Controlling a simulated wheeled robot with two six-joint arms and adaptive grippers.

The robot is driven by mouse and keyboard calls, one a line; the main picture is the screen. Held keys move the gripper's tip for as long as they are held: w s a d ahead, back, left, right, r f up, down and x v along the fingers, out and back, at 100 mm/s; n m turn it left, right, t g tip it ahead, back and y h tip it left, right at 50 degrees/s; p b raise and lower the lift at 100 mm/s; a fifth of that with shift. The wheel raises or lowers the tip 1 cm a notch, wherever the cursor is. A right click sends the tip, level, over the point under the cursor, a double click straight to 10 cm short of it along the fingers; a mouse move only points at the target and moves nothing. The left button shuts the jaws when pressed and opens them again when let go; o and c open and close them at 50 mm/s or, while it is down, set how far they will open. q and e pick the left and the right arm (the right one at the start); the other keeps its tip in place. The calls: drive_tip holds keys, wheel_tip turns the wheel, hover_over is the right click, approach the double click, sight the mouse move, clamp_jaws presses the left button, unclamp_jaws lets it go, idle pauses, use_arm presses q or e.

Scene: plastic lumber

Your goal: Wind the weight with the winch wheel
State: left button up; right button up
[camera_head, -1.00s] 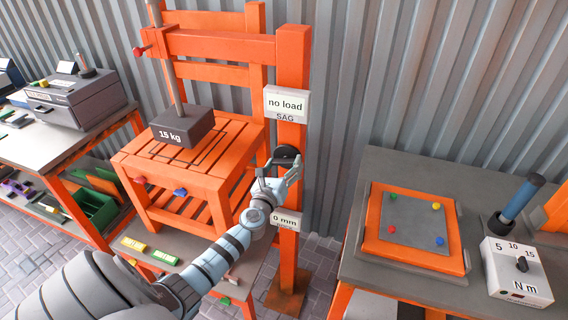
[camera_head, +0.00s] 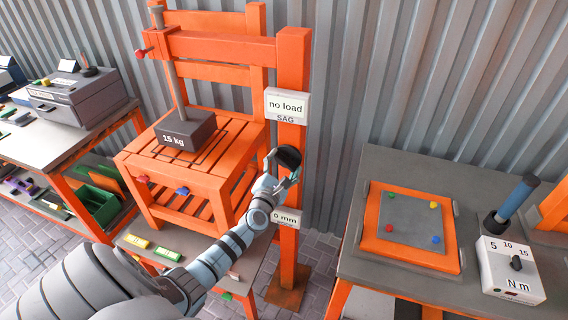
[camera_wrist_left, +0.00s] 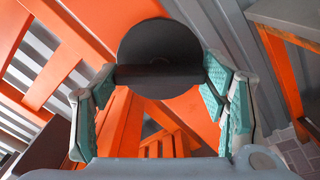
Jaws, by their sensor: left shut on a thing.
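The winch wheel (camera_head: 289,157) is a dark round disc on the orange post (camera_head: 291,62), below the "no load" display (camera_head: 286,105). It also fills the upper middle of the left wrist view (camera_wrist_left: 160,42). My left gripper (camera_head: 281,170) is shut on the wheel, a finger at each side of it. The dark weight (camera_head: 188,127), marked "15 kg", hangs on a grey rod (camera_head: 172,70) over the orange slatted chair (camera_head: 228,140). I cannot tell whether its underside touches the seat. My right gripper is not in view.
A "0 mm" display (camera_head: 285,218) is on the post below the wheel. A bench (camera_head: 380,168) at right holds an orange-framed panel and a torque box (camera_head: 510,270). A bench (camera_head: 75,140) with a grey machine stands at left. A corrugated wall is behind.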

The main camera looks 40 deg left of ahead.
use_arm(q)
drive_tip(key=m+p, duration=0.1)
drive_tip(key=m, duration=0.2)
drive_tip(key=shift+m, duration=0.3)
drive_tip(key=m, duration=0.3)
drive_tip(key=shift+m+p, duration=0.3)
drive_tip(key=shift+p, duration=0.05)
drive_tip(key=m+p, duration=0.1)
drive_tip(key=m, duration=0.3)
drive_tip(key=shift+m+p, duration=0.45)
drive_tip(key=shift+m, duration=1.45)
drive_tip(key=o, duration=1.1)
drive_tip(key=shift+o, duration=0.2)
